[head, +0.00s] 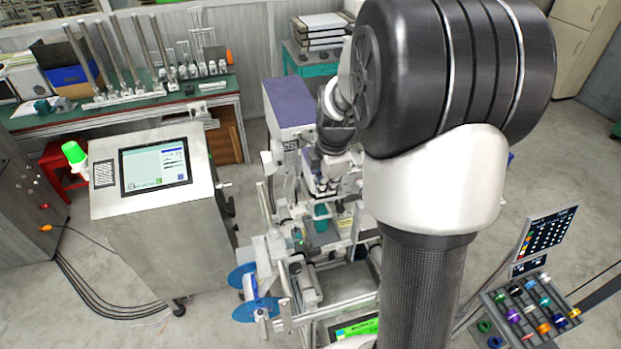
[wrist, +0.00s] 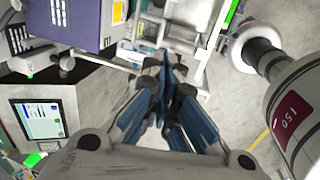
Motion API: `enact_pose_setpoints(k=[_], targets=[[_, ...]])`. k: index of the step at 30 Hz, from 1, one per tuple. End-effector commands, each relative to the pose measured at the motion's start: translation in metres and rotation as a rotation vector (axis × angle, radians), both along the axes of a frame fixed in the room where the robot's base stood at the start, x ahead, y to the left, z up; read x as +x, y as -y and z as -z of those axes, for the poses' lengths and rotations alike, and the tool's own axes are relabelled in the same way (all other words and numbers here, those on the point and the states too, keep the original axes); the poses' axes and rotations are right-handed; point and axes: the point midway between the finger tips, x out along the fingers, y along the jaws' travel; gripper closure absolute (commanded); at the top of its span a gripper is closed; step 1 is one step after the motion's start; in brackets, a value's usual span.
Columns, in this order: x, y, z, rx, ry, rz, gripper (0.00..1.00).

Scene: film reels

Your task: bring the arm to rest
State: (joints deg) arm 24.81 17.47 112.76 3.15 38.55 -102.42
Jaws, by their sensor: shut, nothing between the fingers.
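My gripper (wrist: 166,70) shows in the wrist view with its dark blue fingers drawn together, shut and empty. It hangs above the grey floor and a machine frame. In the head view my large black and white arm fills the centre right and hides much of the machine behind it.
A control cabinet with a screen (head: 155,167) stands at left. Behind it is a green-topped workbench (head: 120,105). Blue film reels (head: 257,307) sit on the machine at lower centre. A rack of colourful spools (head: 528,310) stands at lower right.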

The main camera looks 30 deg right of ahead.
Motion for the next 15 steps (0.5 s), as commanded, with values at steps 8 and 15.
enact_pose_setpoints(k=[8, 15], targets=[[-0.002, -0.006, -0.004, 0.002, 0.008, 0.019, 1.00], [-0.041, -0.069, -0.019, 0.069, 0.081, 0.312, 1.00]])
